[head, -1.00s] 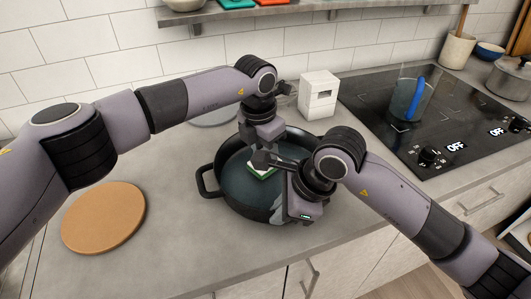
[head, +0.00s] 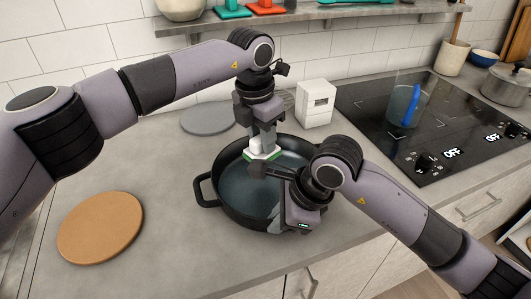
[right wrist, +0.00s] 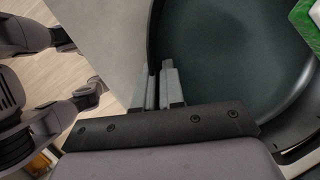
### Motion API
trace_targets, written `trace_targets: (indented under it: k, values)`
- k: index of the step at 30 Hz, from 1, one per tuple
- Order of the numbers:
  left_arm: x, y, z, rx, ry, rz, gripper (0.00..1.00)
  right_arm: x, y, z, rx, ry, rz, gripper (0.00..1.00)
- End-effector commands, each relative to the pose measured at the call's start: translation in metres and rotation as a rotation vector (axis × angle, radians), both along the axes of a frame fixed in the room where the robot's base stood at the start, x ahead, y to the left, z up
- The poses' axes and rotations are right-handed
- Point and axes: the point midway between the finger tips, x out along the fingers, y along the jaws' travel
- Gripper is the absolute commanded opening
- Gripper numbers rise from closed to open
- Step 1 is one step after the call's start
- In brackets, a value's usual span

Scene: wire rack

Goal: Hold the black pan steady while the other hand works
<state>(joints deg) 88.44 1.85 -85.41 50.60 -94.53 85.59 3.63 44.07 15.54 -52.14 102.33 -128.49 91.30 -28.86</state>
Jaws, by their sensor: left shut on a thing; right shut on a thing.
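The black pan (head: 236,186) sits on the grey counter, with a loop handle at its left and a dark teal inside. My left gripper (head: 262,146) is over the pan's far part, shut on a white and green sponge (head: 262,155) low inside it. The sponge's green corner shows in the right wrist view (right wrist: 308,28). My right gripper is at the pan's near right side; its fingers (right wrist: 160,78) are closed together on the pan wall in the right wrist view. In the head view my right wrist hides those fingertips and part of the rim.
A round wooden board (head: 100,228) lies left of the pan and a grey disc (head: 207,119) behind it. The counter between board and pan is free.

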Motion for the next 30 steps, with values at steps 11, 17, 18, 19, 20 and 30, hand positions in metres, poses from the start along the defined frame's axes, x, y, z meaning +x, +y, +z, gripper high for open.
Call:
trace_targets:
  k: [11,17,18,19,20,30]
  values:
    - [0.0,0.0,0.0,0.0,0.0,0.0,0.07,0.0,0.0,0.001,0.001,-0.001,0.0,0.38]
    - [0.0,0.0,0.0,0.0,0.0,0.0,0.07,0.0,-0.005,0.013,0.0,-0.005,-0.001,0.38]
    - [0.0,0.0,0.0,0.0,0.0,0.0,0.07,-0.001,-0.008,0.019,0.0,-0.007,0.0,0.38]
    - [0.0,0.0,0.0,0.0,0.0,0.0,0.07,-0.002,-0.01,0.024,0.0,-0.007,-0.001,0.38]
    - [0.0,0.0,0.0,0.0,0.0,0.0,0.07,-0.002,-0.012,0.03,0.001,-0.007,-0.001,0.38]
    - [0.0,0.0,0.0,0.0,0.0,0.0,0.07,-0.011,-0.039,0.093,0.0,-0.007,-0.002,0.38]
